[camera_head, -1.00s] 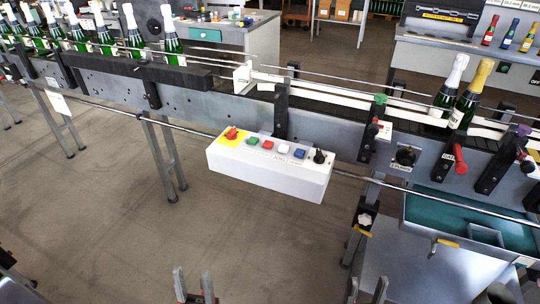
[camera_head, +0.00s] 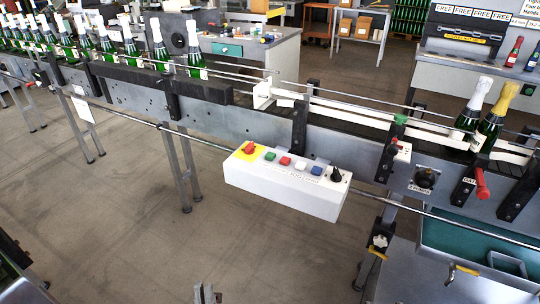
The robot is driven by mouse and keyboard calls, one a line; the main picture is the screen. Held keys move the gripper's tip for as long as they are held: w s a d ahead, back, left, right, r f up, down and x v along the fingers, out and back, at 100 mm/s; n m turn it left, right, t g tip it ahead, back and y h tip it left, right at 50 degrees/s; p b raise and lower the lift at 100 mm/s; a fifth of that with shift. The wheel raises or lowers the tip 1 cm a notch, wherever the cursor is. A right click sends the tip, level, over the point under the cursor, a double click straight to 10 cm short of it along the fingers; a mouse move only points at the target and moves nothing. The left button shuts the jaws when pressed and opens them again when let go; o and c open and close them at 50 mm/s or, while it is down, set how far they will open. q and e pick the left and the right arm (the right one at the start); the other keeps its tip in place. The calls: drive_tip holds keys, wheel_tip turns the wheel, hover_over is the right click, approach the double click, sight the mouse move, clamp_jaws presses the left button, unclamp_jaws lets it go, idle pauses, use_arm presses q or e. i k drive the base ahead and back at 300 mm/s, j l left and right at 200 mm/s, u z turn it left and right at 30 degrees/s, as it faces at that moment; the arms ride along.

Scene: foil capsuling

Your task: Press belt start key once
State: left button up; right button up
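The white control box (camera_head: 284,192) hangs on the front of the conveyor belt (camera_head: 225,118). Its top carries a red stop button on a yellow plate (camera_head: 248,151), a green key (camera_head: 270,156), a red key (camera_head: 285,161), a white key (camera_head: 301,165), a blue key (camera_head: 316,170) and a black knob (camera_head: 336,174). Lettering by the keys is too small to read. My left gripper (camera_head: 206,294) shows at the bottom edge, below and left of the box, apart from it. Its fingertips are close together with nothing seen between them. My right gripper is out of view.
Several green bottles with white tops (camera_head: 161,50) stand in line on the belt at left. A white-topped bottle (camera_head: 472,108) and a gold-topped bottle (camera_head: 494,118) stand at right. A red-handled clamp (camera_head: 481,184) and a teal tray (camera_head: 470,240) are at right. Floor before the box is clear.

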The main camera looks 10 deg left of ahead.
sight(271, 156)
drive_tip(key=i+j+u, duration=0.25)
drive_tip(key=i+j, duration=0.25)
drive_tip(key=i+j+u, duration=0.2)
drive_tip(key=i+j, duration=0.2)
drive_tip(key=i, duration=0.2)
